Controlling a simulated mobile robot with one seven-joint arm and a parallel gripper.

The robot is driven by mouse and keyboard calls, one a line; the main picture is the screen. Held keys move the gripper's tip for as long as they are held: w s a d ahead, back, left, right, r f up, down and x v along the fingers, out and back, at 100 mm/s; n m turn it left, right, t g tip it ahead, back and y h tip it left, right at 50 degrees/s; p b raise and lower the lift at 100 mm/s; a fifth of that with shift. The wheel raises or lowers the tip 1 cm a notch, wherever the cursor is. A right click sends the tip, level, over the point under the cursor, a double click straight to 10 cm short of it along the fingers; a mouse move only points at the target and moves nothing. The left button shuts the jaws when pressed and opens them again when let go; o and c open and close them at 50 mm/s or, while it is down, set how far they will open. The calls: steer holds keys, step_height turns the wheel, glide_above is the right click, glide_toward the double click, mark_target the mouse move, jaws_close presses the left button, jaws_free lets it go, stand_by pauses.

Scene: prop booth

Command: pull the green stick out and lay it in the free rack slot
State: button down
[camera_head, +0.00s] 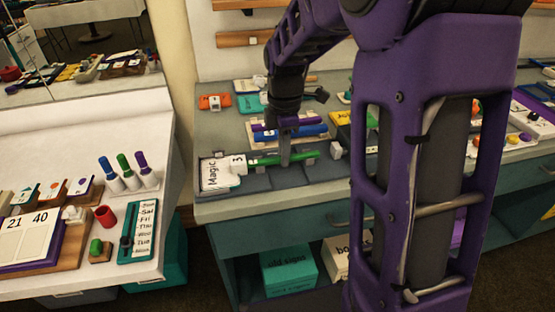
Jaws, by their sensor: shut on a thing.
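The green stick (300,158) lies level near the front of the grey counter, its left end beside a white box (214,176) marked "Magic" and "3". My gripper (285,158) points down over the stick's left half and is shut on it. Its fingers hide part of the stick. Whether the left end is still inside a holder is too small to tell. Just behind is a rack with a purple stick (308,121) and a blue stick (312,131) lying across it. My gripper and wrist cover part of the rack, and I cannot make out its free slot clearly.
A small pale block (336,150) stands right of the stick. An orange item (214,102) and other props lie behind. My arm hides the counter's middle right. Left, a separate white table holds upright markers (130,172) and a red cup (104,216).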

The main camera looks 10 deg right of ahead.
mark_target(295, 155)
steer(key=shift+d, duration=0.3)
steer(key=shift+d, duration=1.05)
steer(key=shift+r+p, duration=3.2)
steer(key=shift+r, duration=0.3)
